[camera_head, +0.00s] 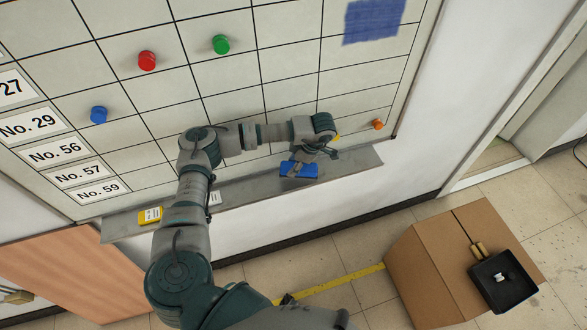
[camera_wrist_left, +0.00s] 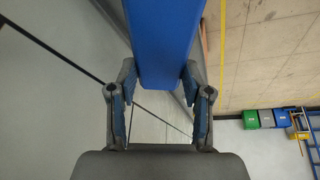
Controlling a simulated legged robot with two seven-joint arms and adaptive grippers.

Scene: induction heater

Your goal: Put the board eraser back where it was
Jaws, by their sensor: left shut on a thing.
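The board eraser (camera_head: 299,169) is a blue block at the right part of the grey ledge (camera_head: 354,162) below the whiteboard. It also shows in the left wrist view (camera_wrist_left: 160,40), large and blue between the fingers. My left gripper (camera_head: 312,157) is over the eraser, and in the left wrist view (camera_wrist_left: 160,95) its two fingers are shut on the eraser's sides. I cannot tell whether the eraser touches the ledge. My right gripper is not in view.
The whiteboard (camera_head: 290,62) carries red (camera_head: 147,61), green (camera_head: 221,44), blue (camera_head: 99,115) and orange (camera_head: 378,124) magnets. A yellow item (camera_head: 150,216) lies on the ledge's left part. A cardboard box (camera_head: 430,262) and a black tray (camera_head: 503,281) stand at lower right.

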